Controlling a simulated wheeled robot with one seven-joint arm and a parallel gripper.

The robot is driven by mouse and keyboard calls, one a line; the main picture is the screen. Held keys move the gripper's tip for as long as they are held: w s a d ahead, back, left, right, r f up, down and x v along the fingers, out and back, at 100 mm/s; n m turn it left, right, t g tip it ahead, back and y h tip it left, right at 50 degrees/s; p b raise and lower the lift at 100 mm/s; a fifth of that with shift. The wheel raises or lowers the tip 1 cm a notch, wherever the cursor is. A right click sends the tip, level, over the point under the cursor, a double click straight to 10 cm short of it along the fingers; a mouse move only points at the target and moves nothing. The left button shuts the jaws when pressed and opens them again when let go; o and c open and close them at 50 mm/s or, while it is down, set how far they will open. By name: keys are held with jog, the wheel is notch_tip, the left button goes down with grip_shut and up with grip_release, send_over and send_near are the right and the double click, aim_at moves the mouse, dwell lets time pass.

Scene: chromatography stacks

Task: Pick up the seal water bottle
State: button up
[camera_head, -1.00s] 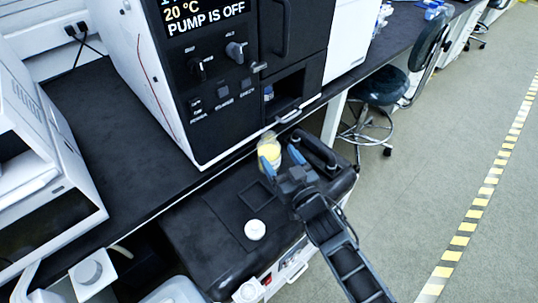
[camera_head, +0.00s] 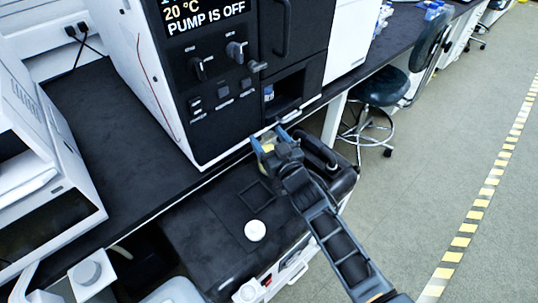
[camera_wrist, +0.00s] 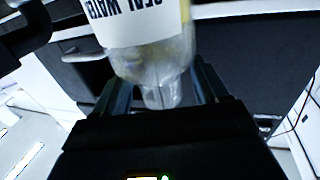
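The seal water bottle (camera_wrist: 145,28) fills the top middle of the wrist view. It is clear, with a white label reading "SEAL WATER", and its narrow end points toward my gripper (camera_wrist: 162,88). The two fingers are spread on either side of that narrow end, and I see no clear grip on it. In the head view, my gripper (camera_head: 270,140) is open over the bottle (camera_head: 267,148), with its blue fingertips apart. Only a small yellowish part of the bottle shows there; the gripper hides the rest.
The bottle is by a black-topped cart (camera_head: 200,238) with a white round cap (camera_head: 255,230) and a black handle (camera_head: 318,150). The black instrument (camera_head: 225,85) stands close behind on the bench (camera_head: 90,150). A stool (camera_head: 382,88) stands right, with open floor beyond.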

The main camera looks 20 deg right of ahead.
jog(key=shift+f, duration=0.1)
grip_shut()
dwell(0.4)
